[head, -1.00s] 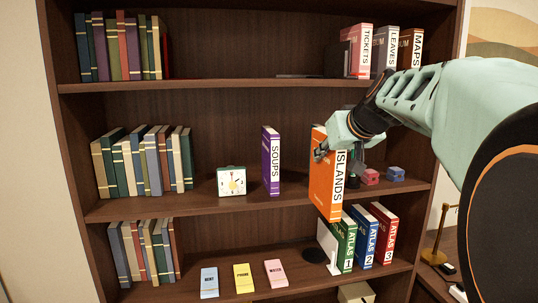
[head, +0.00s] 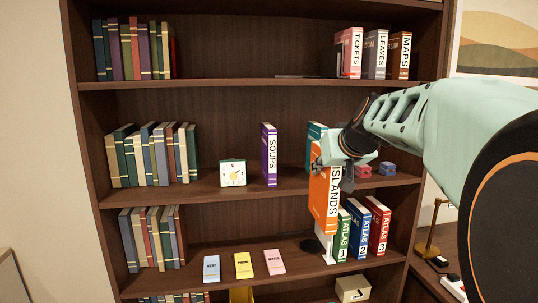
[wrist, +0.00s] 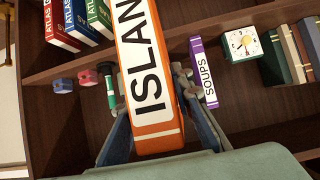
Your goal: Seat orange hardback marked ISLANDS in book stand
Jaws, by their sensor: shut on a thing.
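The orange hardback marked ISLANDS (head: 321,195) is upright in my gripper (head: 330,160), which is shut on its upper part. In the wrist view the orange book (wrist: 145,70) lies between the two fingers (wrist: 160,120). In the head view it hangs in front of the shelves, its lower end left of and partly over the green ATLAS 1 book (head: 343,240). A white upright piece (head: 326,252), which looks like the book stand, shows below it on the lower shelf. The orange book hides most of that piece, so I cannot tell whether they touch.
Blue and red ATLAS books (head: 362,235) stand right of ATLAS 1. Purple SOUPS (head: 269,155), a clock (head: 232,173) and a teal book (head: 314,138) stand on the middle shelf (head: 250,188). Blue, yellow and pink cards (head: 243,266) are on the lower shelf.

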